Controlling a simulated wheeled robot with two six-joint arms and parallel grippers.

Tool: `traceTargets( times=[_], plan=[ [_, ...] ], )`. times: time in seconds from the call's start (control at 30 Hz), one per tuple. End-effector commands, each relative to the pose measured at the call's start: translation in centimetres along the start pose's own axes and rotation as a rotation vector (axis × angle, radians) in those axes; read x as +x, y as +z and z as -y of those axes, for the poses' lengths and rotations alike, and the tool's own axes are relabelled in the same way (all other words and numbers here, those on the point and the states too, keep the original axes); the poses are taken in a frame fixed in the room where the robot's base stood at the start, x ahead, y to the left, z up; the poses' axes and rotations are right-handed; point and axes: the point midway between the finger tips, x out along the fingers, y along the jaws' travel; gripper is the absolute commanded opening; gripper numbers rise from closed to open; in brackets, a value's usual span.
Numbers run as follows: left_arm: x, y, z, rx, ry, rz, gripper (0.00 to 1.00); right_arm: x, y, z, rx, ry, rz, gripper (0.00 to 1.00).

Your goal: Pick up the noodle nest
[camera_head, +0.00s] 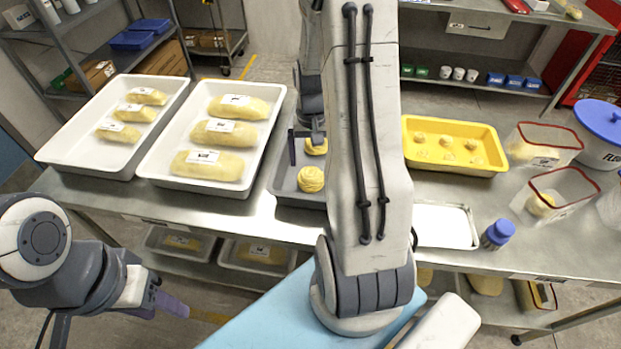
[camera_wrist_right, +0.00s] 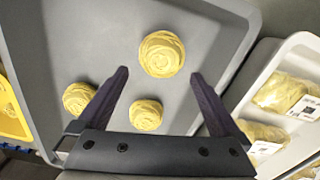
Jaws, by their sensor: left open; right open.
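Three yellow noodle nests lie in a grey tray (camera_wrist_right: 215,30). In the right wrist view, one nest (camera_wrist_right: 162,54) is ahead of and between the fingertips, another (camera_wrist_right: 146,115) is between the fingers nearer the palm, and a third (camera_wrist_right: 80,99) is outside the left finger. In the head view, two nests show, a front one (camera_head: 311,179) and one behind it (camera_head: 316,146); my right arm hides part of the tray. My right gripper (camera_wrist_right: 157,73) is open and empty over the tray, pointing down. My left gripper (camera_head: 168,302) is open and empty, low at the left, in front of the table.
Two white trays (camera_head: 141,172) of labelled yellow packs stand left of the grey tray. Right of my arm are a yellow tray (camera_head: 480,166) with several small pieces, an empty white tray (camera_head: 445,228), a blue-capped jar (camera_head: 497,234), red-rimmed clear containers (camera_head: 556,198) and a blue-lidded tub (camera_head: 600,130).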

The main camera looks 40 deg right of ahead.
Motion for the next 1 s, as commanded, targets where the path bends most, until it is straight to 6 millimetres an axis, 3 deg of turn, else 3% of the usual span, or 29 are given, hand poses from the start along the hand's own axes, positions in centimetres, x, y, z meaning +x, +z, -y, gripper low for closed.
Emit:
traceTargets(
  times=[0.23,0.5,0.8,0.9,1.0],
  plan=[
    [-0.4,0.0,0.0,0.000,0.000,0.000,0.50,2.1,0.2,0.1,-0.002,0.000,0.004,1.00],
    [-0.9,-0.1,-0.1,0.000,0.000,0.000,0.50,5.8,0.4,0.2,-0.002,0.000,0.003,1.00],
    [-0.9,-0.1,-0.1,0.000,0.000,0.000,0.50,6.3,0.3,0.2,-0.002,0.000,-0.001,1.00],
    [-0.9,-0.1,-0.1,0.000,0.000,0.000,0.50,6.3,0.3,0.2,-0.002,0.000,-0.001,0.62],
    [-0.9,-0.1,-0.1,0.000,0.000,0.000,0.50,6.3,0.3,0.2,-0.002,0.000,-0.001,0.31]
  ],
)
